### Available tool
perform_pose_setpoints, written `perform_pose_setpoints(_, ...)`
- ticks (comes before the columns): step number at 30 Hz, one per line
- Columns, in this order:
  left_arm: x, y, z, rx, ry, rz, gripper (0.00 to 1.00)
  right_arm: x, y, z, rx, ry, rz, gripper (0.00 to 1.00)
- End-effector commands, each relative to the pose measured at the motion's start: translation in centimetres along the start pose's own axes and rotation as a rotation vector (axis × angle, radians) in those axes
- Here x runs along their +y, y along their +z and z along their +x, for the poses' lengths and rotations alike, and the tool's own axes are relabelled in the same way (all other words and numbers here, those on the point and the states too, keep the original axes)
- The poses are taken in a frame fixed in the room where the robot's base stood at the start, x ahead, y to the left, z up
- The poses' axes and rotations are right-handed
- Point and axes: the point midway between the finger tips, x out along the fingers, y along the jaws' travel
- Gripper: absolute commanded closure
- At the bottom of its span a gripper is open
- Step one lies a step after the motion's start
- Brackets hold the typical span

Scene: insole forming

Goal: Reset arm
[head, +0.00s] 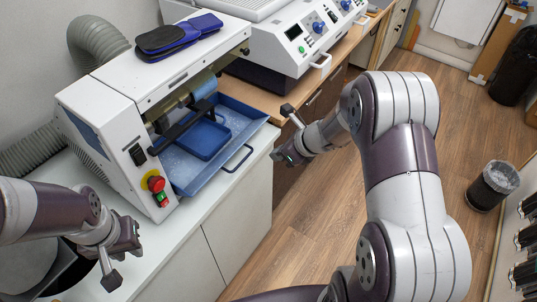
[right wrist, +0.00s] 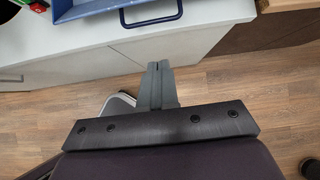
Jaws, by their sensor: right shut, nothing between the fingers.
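My right gripper (head: 284,154) is over the floor, just right of the white cabinet's front edge and apart from the machine. In the right wrist view its two fingers (right wrist: 158,80) are together with nothing between them. My left gripper (head: 114,262) is at the lower left, over the white counter in front of the machine. I see no object at it, but its finger gap is not clear from this angle. Both arms are bent. My right arm fills much of the right half of the head view.
A white machine (head: 92,105) with a blue tray (head: 240,123) stands on the white counter (head: 188,232). Dark blue insoles (head: 178,37) lie on its top. Another white machine (head: 290,38) stands behind on a wooden-topped cabinet. A bin (head: 492,183) is on the open wooden floor.

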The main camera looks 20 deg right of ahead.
Motion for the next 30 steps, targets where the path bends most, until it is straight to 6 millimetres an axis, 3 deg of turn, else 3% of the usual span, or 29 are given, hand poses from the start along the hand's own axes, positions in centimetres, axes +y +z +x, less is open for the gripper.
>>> perform_pose_setpoints(5, 0.0, 0.0, 0.0, 0.0, 0.0, 0.0, 0.72, 0.0, 0.0, -0.5, 0.0, -0.001, -0.01, 1.0)
perform_pose_setpoints(7, 0.0, 0.0, 0.0, 0.0, 0.0, 0.0, 0.72, 0.1, -0.4, -0.5, 0.016, 0.004, -0.117, 1.0)
perform_pose_setpoints(8, 0.0, 0.0, 0.0, 0.0, 0.0, 0.0, 0.72, 0.9, -1.6, -0.4, 0.054, 0.031, -0.23, 1.0)
perform_pose_setpoints(9, 0.0, 0.0, 0.0, 0.0, 0.0, 0.0, 0.72, 2.3, -3.4, -1.0, 0.116, 0.085, -0.432, 1.0)
perform_pose_setpoints(13, 0.0, 0.0, 0.0, 0.0, 0.0, 0.0, 0.72, 7.1, -7.1, -5.3, 0.27, 0.353, -1.282, 1.0)
perform_pose_setpoints(16, 0.0, 0.0, 0.0, 0.0, 0.0, 0.0, 0.72, 9.8, -8.7, -8.8, 0.314, 0.571, -1.885, 1.0)
perform_pose_setpoints(19, 0.0, 0.0, 0.0, 0.0, 0.0, 0.0, 0.72, 11.3, -9.0, -11.2, 0.329, 0.707, -2.277, 1.0)
perform_pose_setpoints(23, 0.0, 0.0, 0.0, 0.0, 0.0, 0.0, 0.72, 12.1, -7.4, -11.8, 0.336, 0.698, -2.412, 1.0)
perform_pose_setpoints(30, 0.0, 0.0, 0.0, 0.0, 0.0, 0.0, 0.72, 12.2, -7.3, -11.8, 0.334, 0.696, -2.418, 1.0)
